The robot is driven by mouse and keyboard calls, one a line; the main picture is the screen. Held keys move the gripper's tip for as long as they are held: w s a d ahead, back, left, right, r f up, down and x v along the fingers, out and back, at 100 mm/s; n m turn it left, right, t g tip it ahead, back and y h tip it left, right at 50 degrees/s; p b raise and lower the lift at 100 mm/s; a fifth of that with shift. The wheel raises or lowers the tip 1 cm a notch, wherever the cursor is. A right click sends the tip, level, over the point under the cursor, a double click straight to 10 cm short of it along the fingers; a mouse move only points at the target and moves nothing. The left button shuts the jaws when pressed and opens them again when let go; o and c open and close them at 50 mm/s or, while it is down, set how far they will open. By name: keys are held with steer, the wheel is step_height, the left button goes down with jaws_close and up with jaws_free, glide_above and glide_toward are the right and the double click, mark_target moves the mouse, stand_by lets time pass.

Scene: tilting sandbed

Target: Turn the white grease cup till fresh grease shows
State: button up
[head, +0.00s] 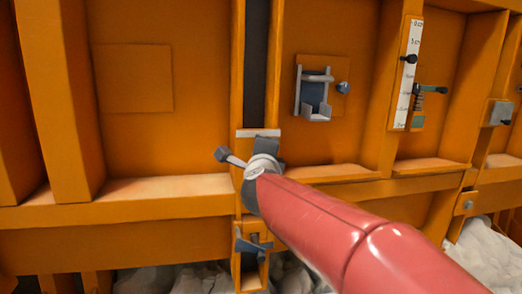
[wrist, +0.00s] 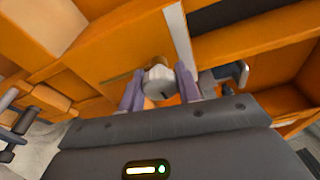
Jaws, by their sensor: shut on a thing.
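The white grease cup (wrist: 159,80) shows in the wrist view against the orange frame. My gripper (wrist: 160,88) has one purple-grey finger on each side of it and is shut on it. I cannot make out any fresh grease around the cup.
Pale sand (head: 488,258) lies below.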

steer(key=shift+m, duration=0.9)
steer(key=o, duration=1)
steer(key=shift+c, duration=0.2)
steer(key=s, duration=0.7)
steer(key=shift+s+d+f, duration=0.3)
steer(key=shift+s+f, duration=0.05)
steer(key=shift+f, duration=0.05)
